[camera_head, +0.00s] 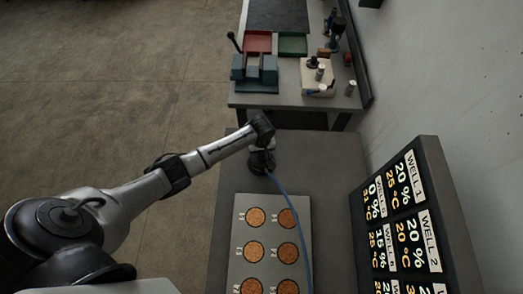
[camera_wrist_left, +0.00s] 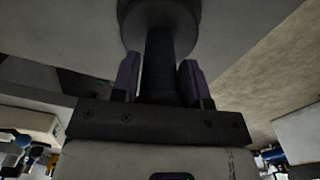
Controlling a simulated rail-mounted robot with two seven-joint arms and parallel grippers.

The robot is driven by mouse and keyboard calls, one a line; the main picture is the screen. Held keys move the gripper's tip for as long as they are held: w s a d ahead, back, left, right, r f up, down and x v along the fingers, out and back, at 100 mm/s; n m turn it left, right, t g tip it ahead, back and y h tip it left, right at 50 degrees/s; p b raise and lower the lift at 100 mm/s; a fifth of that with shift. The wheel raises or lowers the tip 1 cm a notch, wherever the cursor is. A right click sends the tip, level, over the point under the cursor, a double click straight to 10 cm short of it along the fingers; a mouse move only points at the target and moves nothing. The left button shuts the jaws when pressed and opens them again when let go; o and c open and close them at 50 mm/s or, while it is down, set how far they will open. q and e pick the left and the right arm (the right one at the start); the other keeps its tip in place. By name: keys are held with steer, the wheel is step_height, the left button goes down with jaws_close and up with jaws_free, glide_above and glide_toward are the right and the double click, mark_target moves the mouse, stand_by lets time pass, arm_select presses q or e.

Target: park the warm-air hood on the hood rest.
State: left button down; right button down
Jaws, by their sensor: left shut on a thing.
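My left gripper (camera_head: 262,145) is above the near bench and shut on the warm-air hood (camera_head: 262,163), a dark round piece with a blue hose (camera_head: 297,215) trailing from it. In the left wrist view the gripper's two fingers (camera_wrist_left: 159,80) stand on either side of the hood's dark upright handle, and the hood's round body (camera_wrist_left: 158,14) is beyond them. I cannot tell whether the hood touches the bench. I cannot make out the hood rest; the hood and gripper may hide it. My right gripper is not in view.
A pale plate (camera_head: 236,240) with several round brown wells lies on the near bench (camera_head: 325,160). A display panel (camera_head: 425,165) stands at the right by the wall. A farther bench (camera_head: 285,101) carries a blue vise-like tool (camera_head: 254,72), red and green trays and a pale fixture.

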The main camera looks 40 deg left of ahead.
arm_select(q)
steer(key=c, duration=1.1)
jaws_free()
steer(key=shift+f, duration=0.1)
steer(key=o, duration=0.5)
